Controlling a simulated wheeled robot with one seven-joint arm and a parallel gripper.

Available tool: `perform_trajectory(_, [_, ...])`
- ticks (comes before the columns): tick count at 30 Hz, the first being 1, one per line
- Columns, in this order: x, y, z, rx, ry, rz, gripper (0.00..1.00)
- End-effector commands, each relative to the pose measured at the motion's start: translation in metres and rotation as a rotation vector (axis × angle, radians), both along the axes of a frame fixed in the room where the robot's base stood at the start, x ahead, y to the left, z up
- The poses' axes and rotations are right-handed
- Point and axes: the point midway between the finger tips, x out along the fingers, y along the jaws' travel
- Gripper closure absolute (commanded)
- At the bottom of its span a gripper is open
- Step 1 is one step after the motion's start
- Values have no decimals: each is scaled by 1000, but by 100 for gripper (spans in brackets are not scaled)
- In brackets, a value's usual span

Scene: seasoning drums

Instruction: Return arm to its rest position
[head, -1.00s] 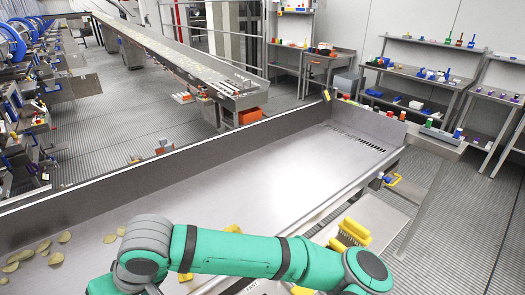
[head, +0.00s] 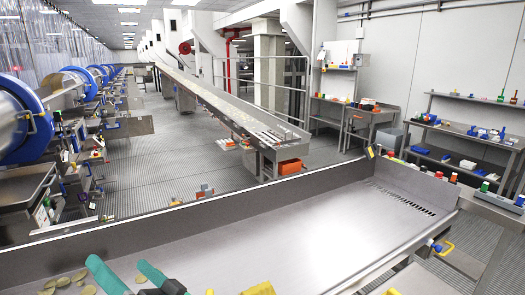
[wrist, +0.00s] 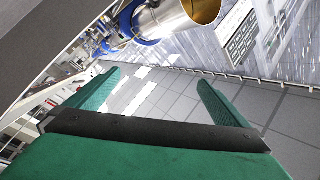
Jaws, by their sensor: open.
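My gripper (wrist: 155,100) shows in the wrist view with its two green fingers wide apart and nothing between them. In the head view, the two green fingers (head: 125,275) and a dark part of my gripper show at the bottom edge, over the near left of the steel tray (head: 300,225). The rest of my arm is out of the head view.
Several chips (head: 62,282) lie in the tray's near left corner. Yellow-handled brushes (head: 258,289) show at the bottom edge. A long conveyor (head: 225,105) runs behind the tray. Blue drums (head: 35,115) line the left. Shelves (head: 465,130) stand at the right. The tray's middle is clear.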

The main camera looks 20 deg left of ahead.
Motion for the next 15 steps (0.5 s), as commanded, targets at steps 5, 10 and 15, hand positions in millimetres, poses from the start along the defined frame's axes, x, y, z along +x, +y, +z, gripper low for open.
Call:
perform_trajectory(5, [31,-29,-12,115,40,-166,0])
perform_trajectory(10, [55,-64,-35,183,69,-338,0])
perform_trajectory(15, [71,-104,-71,206,94,-519,0])
